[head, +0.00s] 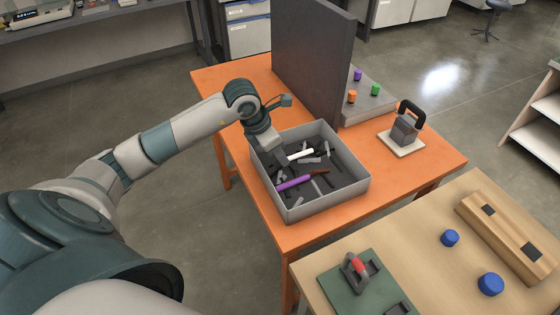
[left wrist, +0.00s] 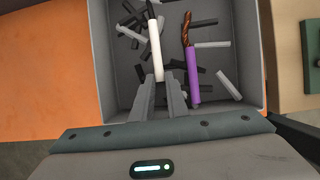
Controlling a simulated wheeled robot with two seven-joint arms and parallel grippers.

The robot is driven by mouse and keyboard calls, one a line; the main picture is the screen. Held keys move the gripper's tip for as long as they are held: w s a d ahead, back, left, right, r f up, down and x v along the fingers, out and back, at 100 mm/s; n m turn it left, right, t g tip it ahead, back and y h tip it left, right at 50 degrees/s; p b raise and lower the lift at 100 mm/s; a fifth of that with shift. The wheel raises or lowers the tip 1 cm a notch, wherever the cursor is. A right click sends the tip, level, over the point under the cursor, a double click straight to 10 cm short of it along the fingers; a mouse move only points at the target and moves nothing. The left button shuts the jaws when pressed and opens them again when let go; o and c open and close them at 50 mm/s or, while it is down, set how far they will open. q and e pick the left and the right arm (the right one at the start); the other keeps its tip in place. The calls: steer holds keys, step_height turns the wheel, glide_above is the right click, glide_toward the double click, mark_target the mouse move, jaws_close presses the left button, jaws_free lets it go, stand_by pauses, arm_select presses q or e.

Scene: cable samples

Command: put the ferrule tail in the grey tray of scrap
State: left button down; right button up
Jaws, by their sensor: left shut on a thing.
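The grey tray of scrap (head: 345,191) stands on the orange table, with short dark and grey offcuts inside. My left gripper (head: 284,157) reaches over its far left part. In the left wrist view my left gripper (left wrist: 159,84) is shut on the near end of a white cable piece with a dark thin tip (left wrist: 154,45), which looks like the ferrule tail. The white piece (head: 300,154) shows over the tray floor in the head view; its height above the scrap is unclear. A purple cable piece with a twisted copper end (head: 293,183) lies in the tray. My right gripper is out of view.
A dark upright panel (head: 310,65) stands behind the tray. Beyond it is a grey stand with orange, green and purple pegs (head: 375,90). A grey block with a black handle (head: 405,130) sits right of the tray. A wooden table (head: 410,240) is at the front right.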

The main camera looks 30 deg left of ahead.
arm_select(q)
steer(key=shift+f+p, duration=0.65)
steer(key=shift+f, duration=0.9)
steer(key=c, duration=2.2)
jaws_free()
steer(key=shift+f, duration=0.1)
steer(key=o, duration=0.5)
steer(key=shift+c, duration=0.2)
steer(key=b+v, duration=0.3)
steer(key=v, duration=0.9)
